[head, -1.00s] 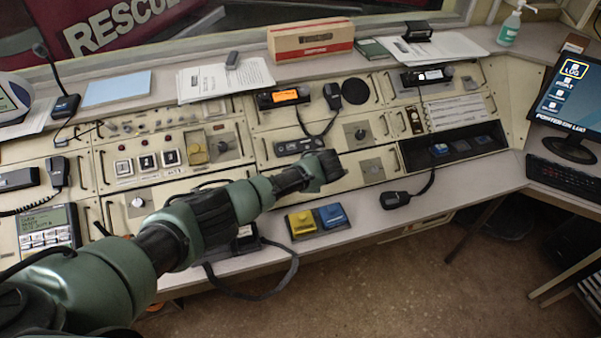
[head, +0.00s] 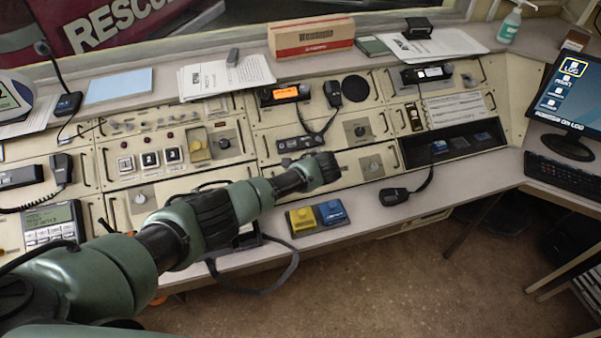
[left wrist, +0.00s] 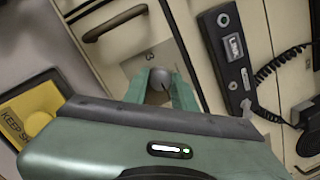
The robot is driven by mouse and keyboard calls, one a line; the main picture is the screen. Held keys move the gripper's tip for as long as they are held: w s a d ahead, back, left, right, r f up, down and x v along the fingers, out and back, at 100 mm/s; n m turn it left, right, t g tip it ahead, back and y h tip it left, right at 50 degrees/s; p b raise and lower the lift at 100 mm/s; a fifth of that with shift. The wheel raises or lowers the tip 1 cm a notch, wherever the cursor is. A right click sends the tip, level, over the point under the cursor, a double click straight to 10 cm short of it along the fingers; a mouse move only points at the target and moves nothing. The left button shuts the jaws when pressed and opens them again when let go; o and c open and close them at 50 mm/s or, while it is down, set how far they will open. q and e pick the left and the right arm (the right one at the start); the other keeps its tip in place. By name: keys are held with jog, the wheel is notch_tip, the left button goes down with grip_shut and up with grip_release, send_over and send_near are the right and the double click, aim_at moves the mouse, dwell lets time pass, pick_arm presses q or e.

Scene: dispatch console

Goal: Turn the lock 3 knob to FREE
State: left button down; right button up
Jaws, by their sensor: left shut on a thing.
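The lock 3 knob (left wrist: 159,78) is a small grey round knob on a light plate marked 3 (left wrist: 148,57). In the left wrist view it sits between the two green fingers of my left gripper (left wrist: 160,84), which is shut on it. In the head view my left gripper (head: 328,167) reaches the console's lower middle panel and hides this knob. I cannot read the knob's pointer or any FREE mark. My right gripper is not in view.
A black radio unit (head: 300,143) is just above my gripper.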

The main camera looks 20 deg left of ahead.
pick_arm(q)
jog(key=shift+d, duration=0.1)
jog(key=c, duration=1.4)
grip_release()
jog(key=shift+c, duration=0.2)
jog(key=v, duration=0.7)
jog(key=shift+s+r+p, duration=0.2)
jog(key=shift+r+p, duration=0.05)
jog(key=shift+p, duration=0.15)
jog(key=shift+d, duration=0.15)
